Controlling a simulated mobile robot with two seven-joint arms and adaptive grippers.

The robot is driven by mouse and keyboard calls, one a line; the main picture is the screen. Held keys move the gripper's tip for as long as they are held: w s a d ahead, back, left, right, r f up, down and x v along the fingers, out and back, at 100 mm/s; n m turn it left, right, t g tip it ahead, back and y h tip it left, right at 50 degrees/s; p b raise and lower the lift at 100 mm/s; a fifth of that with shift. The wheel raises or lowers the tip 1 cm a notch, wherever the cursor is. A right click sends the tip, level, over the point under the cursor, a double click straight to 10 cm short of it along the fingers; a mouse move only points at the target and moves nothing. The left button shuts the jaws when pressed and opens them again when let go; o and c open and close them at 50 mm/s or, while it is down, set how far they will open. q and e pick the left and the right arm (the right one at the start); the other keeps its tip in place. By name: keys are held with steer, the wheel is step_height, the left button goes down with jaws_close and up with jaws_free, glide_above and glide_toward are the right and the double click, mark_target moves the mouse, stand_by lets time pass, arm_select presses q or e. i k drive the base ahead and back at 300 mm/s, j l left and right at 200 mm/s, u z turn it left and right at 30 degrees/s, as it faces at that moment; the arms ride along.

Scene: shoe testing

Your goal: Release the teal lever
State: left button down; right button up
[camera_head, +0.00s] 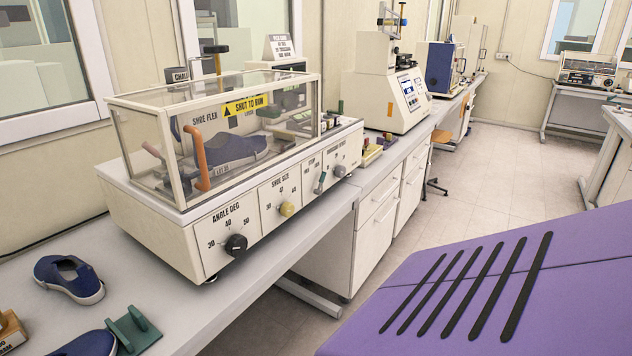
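The shoe flex machine (182,243) stands on the bench with a clear cover over a blue shoe (230,147). A small grey-teal lever (320,183) sits on its front panel, between the yellow knob (287,209) and a grey knob (340,171). The lever looks slightly tilted; its exact setting is too small to read. A black knob (236,245) is at the panel's left. An orange handle (197,158) stands upright at the cover's front. Neither of my grippers is in view, and nothing is seen touching the lever.
A blue shoe (70,279) and a teal block with upright pieces (133,331) lie on the bench at lower left. Another blue shoe (88,345) is cut off by the bottom edge. A white tester (390,92) stands farther along. The floor (470,165) to the right is open.

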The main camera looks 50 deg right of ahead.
mark_target(318, 192)
steer(key=z, duration=1.85)
